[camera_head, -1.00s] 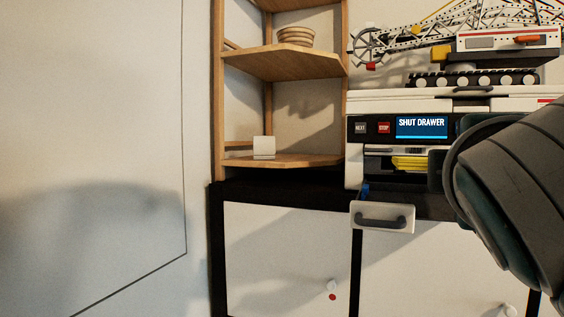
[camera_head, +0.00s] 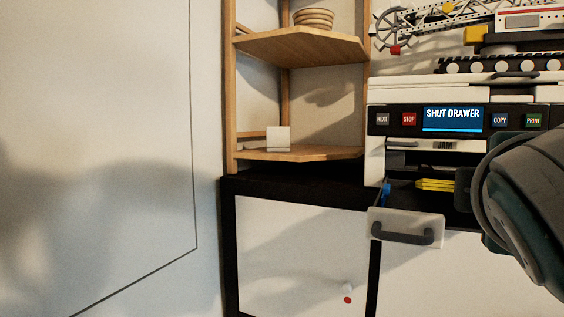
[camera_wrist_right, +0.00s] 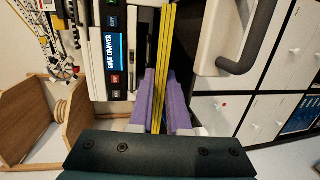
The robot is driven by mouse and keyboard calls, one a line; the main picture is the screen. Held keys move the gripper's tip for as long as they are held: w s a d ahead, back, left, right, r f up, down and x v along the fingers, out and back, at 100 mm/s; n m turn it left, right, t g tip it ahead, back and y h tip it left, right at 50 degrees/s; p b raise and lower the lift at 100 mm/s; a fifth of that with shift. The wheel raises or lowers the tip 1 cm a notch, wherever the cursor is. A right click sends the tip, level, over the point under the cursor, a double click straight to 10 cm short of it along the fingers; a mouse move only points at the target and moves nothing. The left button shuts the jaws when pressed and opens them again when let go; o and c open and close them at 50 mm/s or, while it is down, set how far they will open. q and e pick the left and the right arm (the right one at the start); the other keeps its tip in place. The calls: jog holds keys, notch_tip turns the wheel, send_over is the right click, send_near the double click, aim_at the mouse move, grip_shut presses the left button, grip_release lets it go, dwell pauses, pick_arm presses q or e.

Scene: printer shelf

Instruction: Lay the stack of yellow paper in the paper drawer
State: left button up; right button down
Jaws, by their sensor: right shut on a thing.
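The stack of yellow paper (camera_head: 436,185) shows as a yellow strip in the opening of the pulled-out paper drawer. My right gripper (camera_wrist_right: 160,88) is shut on the stack; its purple fingers lie on both sides of the sheets (camera_wrist_right: 163,50) in the right wrist view. The drawer's pale front (camera_head: 408,228) with its dark handle also shows in the right wrist view (camera_wrist_right: 222,48), beside the stack. Whether the paper touches the drawer floor, I cannot tell. In the head view my right arm hides the fingers and part of the drawer. My left gripper is out of view.
The printer (camera_head: 392,158) stands above the drawer, with a screen (camera_head: 452,118) reading "SHUT DRAWER". A toy crane (camera_head: 500,45) sits on top. A wooden shelf (camera_head: 298,47) with a bowl is left of it. White cabinets (camera_head: 300,255) are below.

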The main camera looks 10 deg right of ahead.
jog(key=shift+r, duration=0.15)
jog(key=c, duration=0.8)
grip_release()
jog(key=shift+r, duration=0.1)
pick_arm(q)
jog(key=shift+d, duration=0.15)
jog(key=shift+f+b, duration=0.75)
pick_arm(e)
jog(key=shift+f, duration=1.25)
